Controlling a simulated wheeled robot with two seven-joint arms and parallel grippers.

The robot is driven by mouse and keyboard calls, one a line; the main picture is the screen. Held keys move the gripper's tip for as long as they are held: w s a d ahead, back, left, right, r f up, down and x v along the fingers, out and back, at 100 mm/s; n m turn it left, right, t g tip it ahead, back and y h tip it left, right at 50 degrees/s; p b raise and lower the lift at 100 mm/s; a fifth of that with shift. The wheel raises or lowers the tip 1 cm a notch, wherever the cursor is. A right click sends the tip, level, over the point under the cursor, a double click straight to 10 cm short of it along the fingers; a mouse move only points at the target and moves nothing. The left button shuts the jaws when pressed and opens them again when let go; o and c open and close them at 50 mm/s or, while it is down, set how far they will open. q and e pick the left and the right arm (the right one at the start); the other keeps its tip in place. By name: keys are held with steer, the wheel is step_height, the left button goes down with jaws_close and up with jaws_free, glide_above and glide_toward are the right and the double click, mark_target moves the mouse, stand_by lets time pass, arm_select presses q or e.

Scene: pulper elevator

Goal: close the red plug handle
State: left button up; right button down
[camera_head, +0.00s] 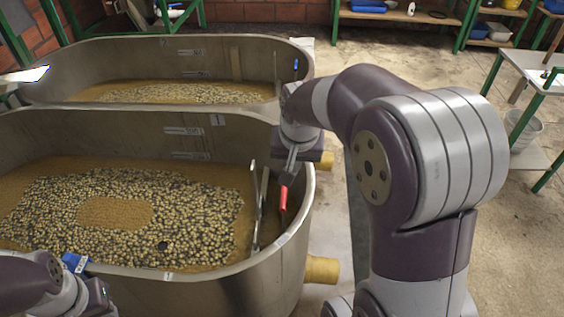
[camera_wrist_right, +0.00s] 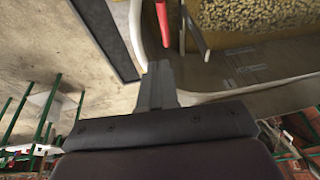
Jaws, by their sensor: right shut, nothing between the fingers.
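The red plug handle (camera_head: 283,198) hangs by the right inner wall of the near tank (camera_head: 230,283), close below my right gripper (camera_head: 289,176). In the right wrist view the red handle (camera_wrist_right: 162,22) lies just beyond the tips of my right gripper (camera_wrist_right: 158,72). The right fingers are shut with nothing between them. They appear apart from the handle in the wrist view; in the head view, whether they touch is unclear. A thin upright metal plate (camera_head: 257,205) stands left of the handle. My left arm shows at the lower left, and its fingers cannot be made out.
The near tank holds beans in brown liquid. A second tank (camera_head: 160,52) stands behind it. Yellow pipe stubs (camera_head: 322,270) stick out on the near tank's right side. A grey bucket (camera_head: 524,131) and green-framed tables stand at the right. The floor between is mostly clear.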

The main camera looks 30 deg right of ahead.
mark_target(285, 194)
steer(key=x, duration=0.4)
steer(key=a+b+x, duration=0.1)
steer(key=x, duration=0.7)
steer(key=shift+a+f+b, duration=0.15)
steer(key=shift+b, duration=0.25)
steer(key=shift+s, duration=0.1)
